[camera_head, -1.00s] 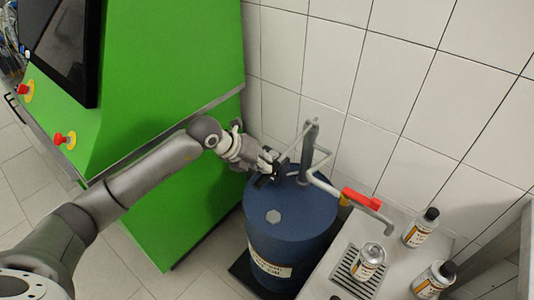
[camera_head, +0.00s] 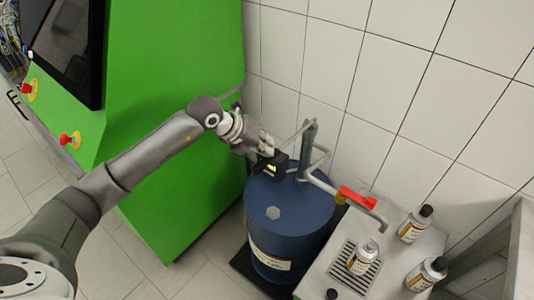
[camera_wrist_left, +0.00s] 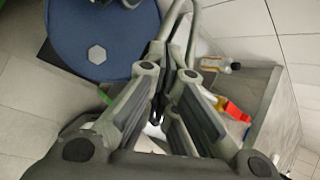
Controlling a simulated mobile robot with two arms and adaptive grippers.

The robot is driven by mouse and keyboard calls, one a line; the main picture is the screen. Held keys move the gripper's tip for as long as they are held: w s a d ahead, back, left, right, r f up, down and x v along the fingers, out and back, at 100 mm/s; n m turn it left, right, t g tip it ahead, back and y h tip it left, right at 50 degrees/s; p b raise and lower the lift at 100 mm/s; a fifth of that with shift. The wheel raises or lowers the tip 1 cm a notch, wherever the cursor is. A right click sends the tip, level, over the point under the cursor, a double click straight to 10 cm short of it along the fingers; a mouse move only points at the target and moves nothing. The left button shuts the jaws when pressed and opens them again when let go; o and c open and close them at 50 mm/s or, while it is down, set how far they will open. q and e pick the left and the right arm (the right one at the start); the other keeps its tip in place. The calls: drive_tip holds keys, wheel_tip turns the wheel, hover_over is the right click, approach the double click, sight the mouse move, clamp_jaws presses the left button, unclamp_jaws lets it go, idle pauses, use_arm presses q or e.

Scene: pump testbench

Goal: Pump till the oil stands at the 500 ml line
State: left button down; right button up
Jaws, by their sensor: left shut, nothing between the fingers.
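The blue oil drum (camera_head: 290,215) carries a grey hand pump (camera_head: 309,150) with a lever (camera_head: 297,135) and an outlet pipe with a red grip (camera_head: 357,199). My left gripper (camera_head: 275,165) is shut and empty beside the lever, above the drum lid; whether it touches the lever is unclear. In the left wrist view its fingers partly cover the pump. An uncapped labelled bottle (camera_head: 363,257) stands on the drain grate near the outlet end. Its oil level and 500 ml line cannot be made out. My right gripper is not in view.
Two black-capped bottles, one at the back (camera_head: 415,223) and one at the front (camera_head: 427,274), stand on the bench (camera_head: 388,285). A loose black cap (camera_head: 331,294) lies near its front edge. A green cabinet (camera_head: 180,60) and tiled wall bound the drum.

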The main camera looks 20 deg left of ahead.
use_arm(q)
drive_tip(key=shift+w+r+p, duration=0.1)
drive_tip(key=shift+r+p, duration=0.2)
drive_tip(key=shift+r, duration=0.45)
drive_tip(key=r+p, duration=0.1)
drive_tip(key=r, duration=0.1)
drive_tip(key=r+p, duration=0.2)
drive_tip(key=r, duration=0.1)
drive_tip(key=shift+w+d, duration=0.1)
drive_tip(key=shift+w, duration=0.1)
idle(0.5)
